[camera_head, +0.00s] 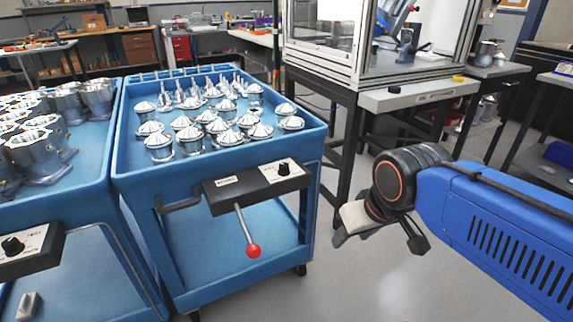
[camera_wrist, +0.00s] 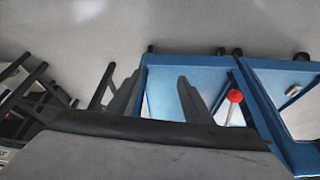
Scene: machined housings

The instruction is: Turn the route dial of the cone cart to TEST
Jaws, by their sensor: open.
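The cone cart (camera_head: 122,180) is a blue cart whose top tray holds several silver cone-topped parts. On its front is a dark control box (camera_head: 240,189) with a white-faced route dial (camera_head: 283,169), a black knob. The label writing and pointer setting are too small to read. A lever with a red ball (camera_head: 253,251) hangs below the box. My gripper (camera_head: 382,238) is right of the cart, apart from it, open and empty. In the wrist view its two fingers (camera_wrist: 157,98) are spread, with the red ball (camera_wrist: 235,96) to their right; I cannot make out the dial there.
A second blue cart (camera_head: 95,190) with silver housings and its own dial (camera_head: 13,246) stands close at the left. A machine enclosure on a dark-legged stand (camera_head: 345,125) is behind, with a grey shelf (camera_head: 420,95). Grey floor (camera_head: 360,285) is clear below my gripper.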

